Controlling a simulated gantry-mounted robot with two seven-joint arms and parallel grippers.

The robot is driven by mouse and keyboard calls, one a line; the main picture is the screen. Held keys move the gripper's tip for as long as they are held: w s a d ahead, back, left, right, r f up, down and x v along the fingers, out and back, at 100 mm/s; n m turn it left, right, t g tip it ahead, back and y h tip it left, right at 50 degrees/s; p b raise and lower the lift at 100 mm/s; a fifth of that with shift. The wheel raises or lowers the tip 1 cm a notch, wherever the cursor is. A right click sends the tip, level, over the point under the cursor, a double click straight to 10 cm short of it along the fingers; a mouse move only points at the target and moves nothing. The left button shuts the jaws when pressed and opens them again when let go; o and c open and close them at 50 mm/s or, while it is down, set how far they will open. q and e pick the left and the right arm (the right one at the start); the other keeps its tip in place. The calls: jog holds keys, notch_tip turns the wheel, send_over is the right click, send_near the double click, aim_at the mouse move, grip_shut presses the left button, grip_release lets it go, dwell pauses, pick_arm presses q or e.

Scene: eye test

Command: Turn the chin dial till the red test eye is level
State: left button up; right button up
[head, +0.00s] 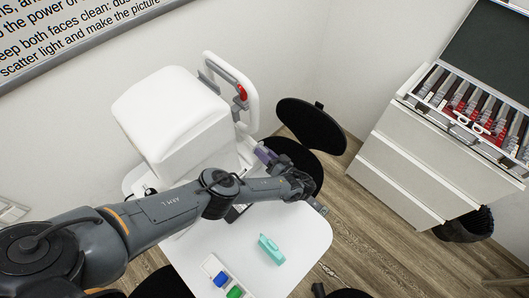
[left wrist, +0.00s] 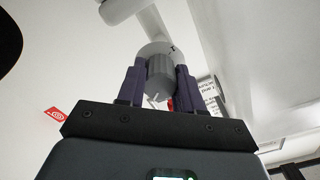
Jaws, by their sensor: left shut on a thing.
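The chin dial (left wrist: 160,75), a grey ribbed knob, sits between the two purple fingers of my left gripper (left wrist: 160,88) in the left wrist view. The fingers are shut on its sides. In the head view the left gripper (head: 265,155) reaches the base of the white upright frame, and the dial is hidden there. My right gripper is not in view.
A white instrument housing (head: 170,110) stands on the white table (head: 300,225). A teal object (head: 271,249) and a tray (head: 208,264) with blue and green items lie at the front. A black stool (head: 310,125) is behind. A drawer cabinet (head: 400,165) with a lens case stands right.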

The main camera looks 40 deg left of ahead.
pick_arm(q)
jog(key=shift+m, duration=1)
jog(key=o, duration=1)
jog(key=shift+o, duration=0.2)
jog(key=shift+d, duration=0.1)
jog(key=s+d+b, duration=0.1)
jog(key=d, duration=0.9)
jog(key=shift+d+b, duration=0.3)
jog(key=shift+d, duration=0.05)
jog(key=shift+s, duration=0.1)
